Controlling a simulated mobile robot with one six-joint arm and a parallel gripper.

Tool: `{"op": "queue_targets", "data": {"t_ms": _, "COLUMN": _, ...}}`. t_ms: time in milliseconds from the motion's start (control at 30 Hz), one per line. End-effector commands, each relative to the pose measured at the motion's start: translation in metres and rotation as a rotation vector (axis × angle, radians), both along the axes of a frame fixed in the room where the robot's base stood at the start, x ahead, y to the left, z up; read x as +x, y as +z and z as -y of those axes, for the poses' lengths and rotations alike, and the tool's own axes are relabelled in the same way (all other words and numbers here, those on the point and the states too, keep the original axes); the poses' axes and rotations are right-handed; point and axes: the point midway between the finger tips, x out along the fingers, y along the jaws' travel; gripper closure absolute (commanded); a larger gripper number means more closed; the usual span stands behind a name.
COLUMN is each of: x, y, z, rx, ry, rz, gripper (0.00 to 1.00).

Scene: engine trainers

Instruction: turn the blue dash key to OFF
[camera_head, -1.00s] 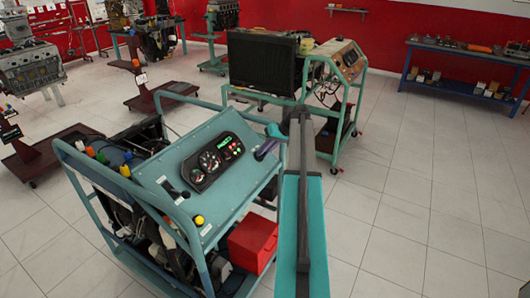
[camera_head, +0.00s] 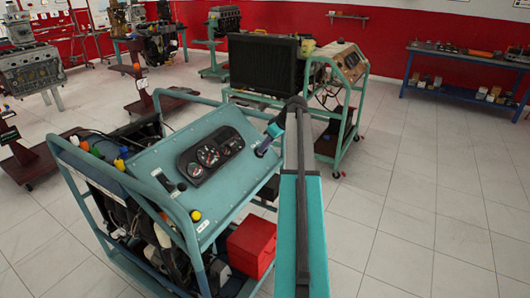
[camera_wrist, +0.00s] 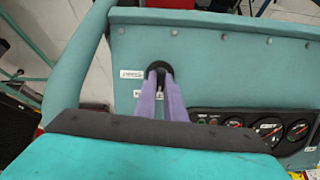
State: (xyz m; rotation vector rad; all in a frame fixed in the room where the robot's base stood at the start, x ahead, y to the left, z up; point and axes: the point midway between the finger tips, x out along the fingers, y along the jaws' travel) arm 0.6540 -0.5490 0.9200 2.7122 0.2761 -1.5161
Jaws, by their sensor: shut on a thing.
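My gripper (camera_head: 261,150) is at the upper right corner of the teal dash panel (camera_head: 158,160), with its purple fingers shut at the key switch. In the wrist view the fingers (camera_wrist: 158,82) reach to a round black switch collar (camera_wrist: 158,66) on the panel, beside small white labels (camera_wrist: 132,74). The blue key itself is hidden between the fingertips, so I cannot read its angle. The gauge cluster (camera_head: 211,158) sits to the left of the gripper in the head view. It shows no bright green or red lights now. It also shows in the wrist view (camera_wrist: 243,127).
The teal tube frame (camera_head: 178,235) surrounds the panel. A red box (camera_head: 251,246) sits low at the trainer's right side. Another engine stand with a black radiator (camera_head: 262,65) is behind. The tiled floor at right is clear.

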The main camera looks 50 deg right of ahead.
Motion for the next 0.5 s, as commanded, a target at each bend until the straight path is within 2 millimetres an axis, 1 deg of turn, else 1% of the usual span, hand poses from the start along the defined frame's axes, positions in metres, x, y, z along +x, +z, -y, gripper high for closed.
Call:
{"op": "queue_targets", "data": {"t_ms": 33, "x": -0.0006, "y": -0.0045, "z": -0.0016, "rx": -0.014, "ry": 0.019, "rz": 0.002, "gripper": 1.0}}
{"op": "queue_targets", "data": {"t_ms": 233, "x": -0.0007, "y": -0.0028, "z": -0.0017, "rx": -0.061, "ry": 0.073, "rz": 0.012, "gripper": 1.0}}
{"op": "queue_targets", "data": {"t_ms": 500, "x": -0.0008, "y": -0.0016, "z": -0.0017, "rx": -0.075, "ry": 0.09, "rz": 0.016, "gripper": 1.0}}
